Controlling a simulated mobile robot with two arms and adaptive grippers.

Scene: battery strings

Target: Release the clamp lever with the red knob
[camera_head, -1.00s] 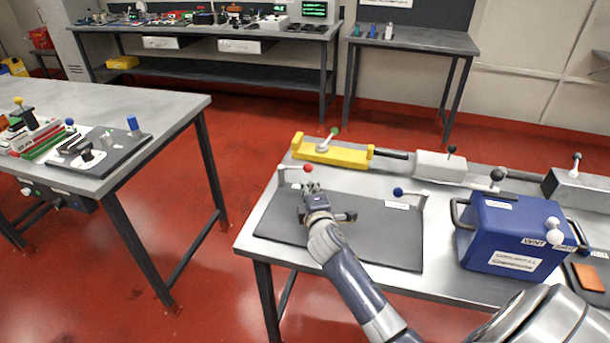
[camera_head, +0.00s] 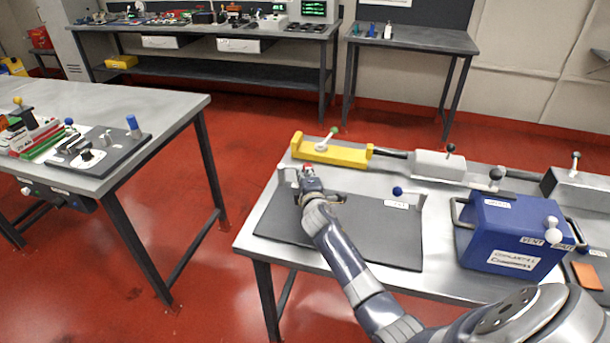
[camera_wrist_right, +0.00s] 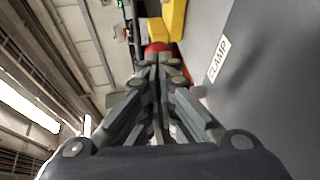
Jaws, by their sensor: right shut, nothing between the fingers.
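The red knob (camera_head: 308,168) of the clamp lever shows just past the tips of my right gripper (camera_head: 308,178) in the head view. In the right wrist view the red knob (camera_wrist_right: 157,48) is straight ahead of the shut fingertips (camera_wrist_right: 160,66), which overlap it in the picture; I cannot tell if they touch. My right gripper is shut with nothing held. The lever's white bracket (camera_head: 282,174) stands at the back left of the dark mat (camera_head: 370,232). Most of the lever is hidden behind the gripper. My left gripper is not in view.
A label reading CLAMP (camera_wrist_right: 218,60) lies beside the gripper. A blue-knobbed lever (camera_head: 398,191) stands at the mat's right. A yellow fixture with a green-knobbed lever (camera_head: 330,152) is behind. A blue box (camera_head: 510,235) stands to the right. The mat's middle is clear.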

